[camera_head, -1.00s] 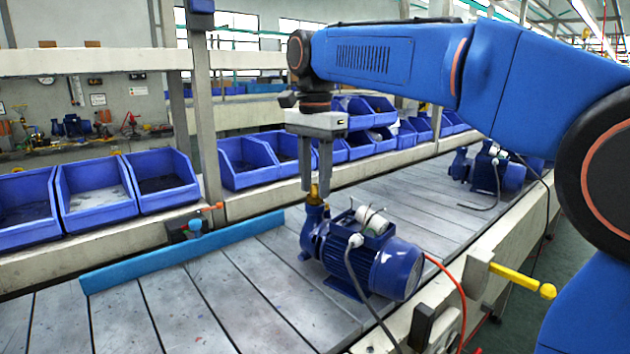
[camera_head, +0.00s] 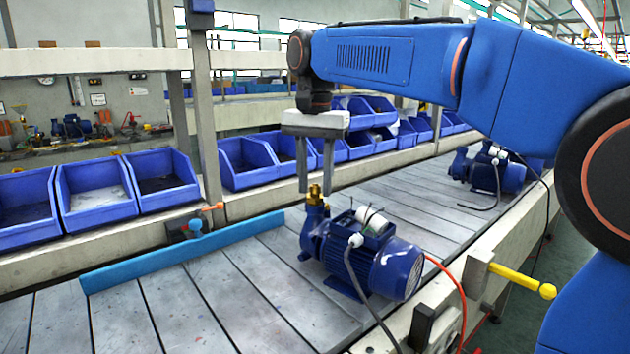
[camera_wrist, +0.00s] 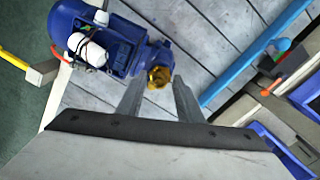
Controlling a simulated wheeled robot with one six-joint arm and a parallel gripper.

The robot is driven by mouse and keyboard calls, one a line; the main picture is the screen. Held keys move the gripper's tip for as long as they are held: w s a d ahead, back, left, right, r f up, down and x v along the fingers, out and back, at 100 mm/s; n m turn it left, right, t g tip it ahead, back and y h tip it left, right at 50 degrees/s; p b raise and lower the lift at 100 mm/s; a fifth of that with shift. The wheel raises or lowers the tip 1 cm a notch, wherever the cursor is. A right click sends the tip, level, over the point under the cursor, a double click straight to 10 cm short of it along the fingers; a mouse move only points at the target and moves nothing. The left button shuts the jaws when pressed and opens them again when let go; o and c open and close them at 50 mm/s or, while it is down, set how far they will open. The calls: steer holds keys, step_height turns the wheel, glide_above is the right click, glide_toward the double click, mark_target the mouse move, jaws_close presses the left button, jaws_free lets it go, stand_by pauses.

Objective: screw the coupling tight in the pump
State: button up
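The blue pump (camera_head: 370,255) stands on the slatted line, and it also shows in the wrist view (camera_wrist: 105,45). The brass coupling (camera_head: 314,194) sits upright in the pump's port at its left end. In the wrist view the coupling (camera_wrist: 158,77) shows just beyond the fingertips, roughly midway between them. My gripper (camera_head: 315,188) points straight down over the coupling. Its two fingers are apart with a clear gap, one to each side of the coupling's top, and they do not appear to touch it. The coupling's threads are hidden, so its seating depth cannot be told.
A light-blue rail (camera_head: 180,252) lies left of the pump. Blue bins (camera_head: 95,192) line the back. A yellow handle (camera_head: 520,280) sticks out at the front right. A second pump (camera_head: 490,172) stands farther along. The slats left of the pump are clear.

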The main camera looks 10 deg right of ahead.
steer(key=shift+n, duration=1.7)
jaws_close()
steer(key=shift+m, duration=1.7)
steer(key=shift+m, duration=1.7)
